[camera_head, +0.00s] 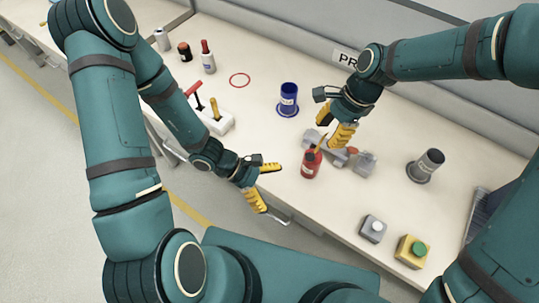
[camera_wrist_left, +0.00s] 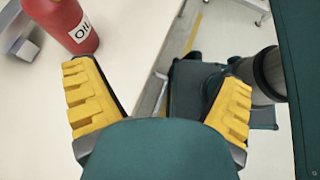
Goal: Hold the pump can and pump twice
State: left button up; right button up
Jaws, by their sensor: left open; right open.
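The pump can is a red can labelled "OIL" (camera_head: 311,164), upright on the bench near its front edge. It also shows at the upper left of the left wrist view (camera_wrist_left: 68,24), cut off by the frame. My left gripper (camera_head: 267,186) is open and empty, left of the can and apart from it, by the bench edge. Its yellow fingers (camera_wrist_left: 160,108) are spread wide in the left wrist view. My right gripper (camera_head: 328,128) is open, just above and behind the can, with its yellow fingers close to the can's top. The can's top is partly hidden by that gripper.
A grey vise-like device (camera_head: 362,162) stands right behind the can. A blue cup (camera_head: 288,100), a dark grey cylinder (camera_head: 427,165), a grey button box (camera_head: 372,229) and a yellow box with a green button (camera_head: 412,250) stand around. A white tool holder (camera_head: 217,122) is at left.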

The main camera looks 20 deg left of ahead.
aim_at(313, 159)
pick_arm(q)
jog(key=w+a+r+n+t+h, duration=0.1)
jog(key=w+a+r+n+t, duration=0.15)
jog(key=w+n+t, duration=0.45)
jog(key=shift+m+g, duration=0.4)
jog(key=shift+m, duration=0.1)
jog(key=x, duration=1.3)
jog(key=shift+w+d+r, duration=0.25)
jog(key=shift+w+d, duration=0.1)
jog(key=c, duration=1.4)
pick_arm(e)
grip_shut()
